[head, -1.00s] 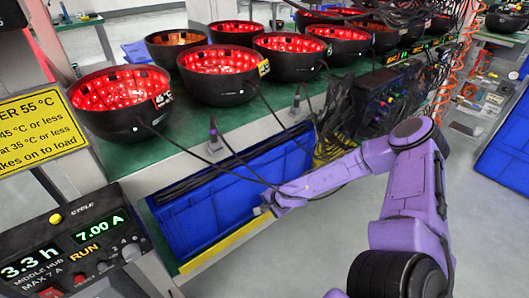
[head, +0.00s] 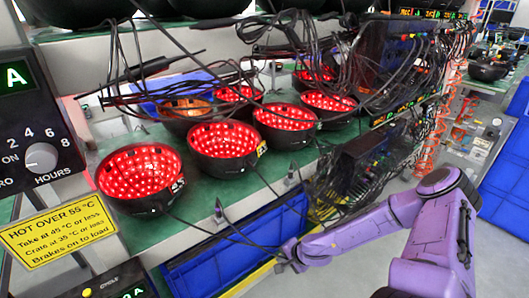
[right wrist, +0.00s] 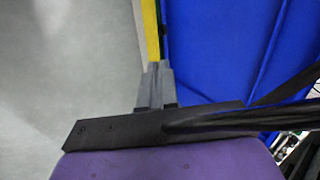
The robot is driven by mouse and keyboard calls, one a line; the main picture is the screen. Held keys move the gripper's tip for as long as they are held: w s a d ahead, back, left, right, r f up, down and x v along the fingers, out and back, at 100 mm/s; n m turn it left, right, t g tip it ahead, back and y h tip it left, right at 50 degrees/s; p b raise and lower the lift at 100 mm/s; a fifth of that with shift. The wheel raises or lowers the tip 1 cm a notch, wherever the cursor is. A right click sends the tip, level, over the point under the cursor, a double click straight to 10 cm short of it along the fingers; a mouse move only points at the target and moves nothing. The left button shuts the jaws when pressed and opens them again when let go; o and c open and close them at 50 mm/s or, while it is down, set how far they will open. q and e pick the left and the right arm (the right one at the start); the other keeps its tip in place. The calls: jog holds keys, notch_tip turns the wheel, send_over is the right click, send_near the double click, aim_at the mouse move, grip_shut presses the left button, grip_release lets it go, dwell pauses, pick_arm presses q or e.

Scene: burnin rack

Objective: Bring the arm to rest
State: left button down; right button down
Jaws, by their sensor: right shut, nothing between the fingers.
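My right arm (head: 390,220) is purple and comes in from the lower right in the head view. Its gripper (head: 280,267) is low, in front of the rack beside a blue bin (head: 215,270). In the right wrist view the two grey fingers (right wrist: 155,88) are together with nothing between them, near a yellow edge strip (right wrist: 151,30) and the blue bin's wall (right wrist: 210,50). Whether the fingers touch the strip I cannot tell. My left gripper is not in view.
Several black bowls with red lights (head: 140,175) stand on the green shelf (head: 255,190). Dark cables (head: 235,235) hang from it close to my right gripper. A yellow sign (head: 60,229) and a control panel (head: 30,130) are at the left. Grey floor (head: 345,275) is open below the arm.

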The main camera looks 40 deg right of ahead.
jog(key=s+r+n+g+h+p, duration=0.1)
jog(key=s+r+n+h+p, duration=0.15)
jog(key=s+r+h, duration=0.25)
jog(key=s+a+f+n+g+p, duration=0.1)
jog(key=s+a+f+n, duration=0.1)
jog(key=s+a+n, duration=0.2)
jog(key=s+a+f+n+g+p, duration=0.1)
jog(key=s+a+n, duration=0.3)
jog(key=s, duration=0.6)
jog(key=shift+a+f+g+y, duration=0.3)
jog(key=shift+a+f+y, duration=0.1)
jog(key=shift+a+f, duration=0.3)
jog(key=shift+a+r, duration=0.1)
